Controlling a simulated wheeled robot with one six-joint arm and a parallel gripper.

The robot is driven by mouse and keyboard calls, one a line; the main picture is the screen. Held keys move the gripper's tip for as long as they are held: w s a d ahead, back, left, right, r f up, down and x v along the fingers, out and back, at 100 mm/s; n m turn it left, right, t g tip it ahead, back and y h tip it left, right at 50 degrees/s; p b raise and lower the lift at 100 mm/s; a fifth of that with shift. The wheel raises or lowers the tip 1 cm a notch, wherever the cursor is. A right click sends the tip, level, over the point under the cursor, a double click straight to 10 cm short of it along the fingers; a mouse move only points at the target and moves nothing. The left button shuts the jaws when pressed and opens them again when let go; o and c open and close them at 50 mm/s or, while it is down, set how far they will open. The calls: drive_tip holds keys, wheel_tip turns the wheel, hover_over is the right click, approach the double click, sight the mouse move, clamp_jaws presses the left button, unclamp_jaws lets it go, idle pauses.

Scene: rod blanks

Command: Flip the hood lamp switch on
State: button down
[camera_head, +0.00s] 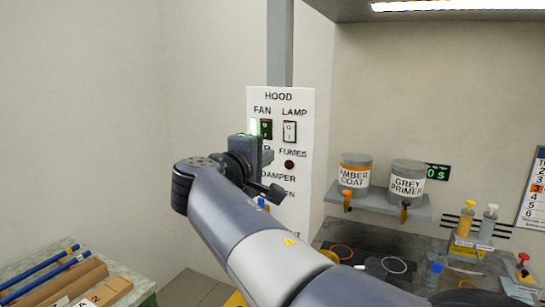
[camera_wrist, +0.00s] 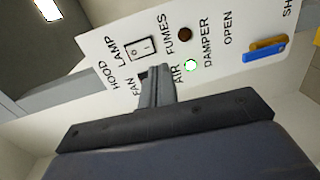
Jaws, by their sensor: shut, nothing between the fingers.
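The white hood panel (camera_head: 306,200) carries a FAN switch (camera_head: 266,129) on the left and a LAMP switch (camera_head: 290,132) on the right. The LAMP switch is a pale rocker in a dark frame, and it also shows clear of the fingers in the wrist view (camera_wrist: 140,47). My gripper (camera_head: 256,139) is shut and empty, at the panel by the FAN switch, left of the LAMP switch. In the wrist view my fingertips (camera_wrist: 156,73) cover the FAN switch's place. I cannot tell whether they touch the panel.
A blue and orange damper handle (camera_wrist: 264,48) sticks out. A shelf (camera_head: 400,207) with two cans stands right of the panel. A bright strip (camera_head: 445,5) shows overhead.

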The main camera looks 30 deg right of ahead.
drive_tip(key=shift+f+b+v, duration=0.25)
drive_tip(key=shift+v, duration=0.85)
drive_tip(key=shift+f+b+v, duration=0.2)
drive_tip(key=shift+f+v, duration=0.05)
drive_tip(key=shift+v, duration=0.85)
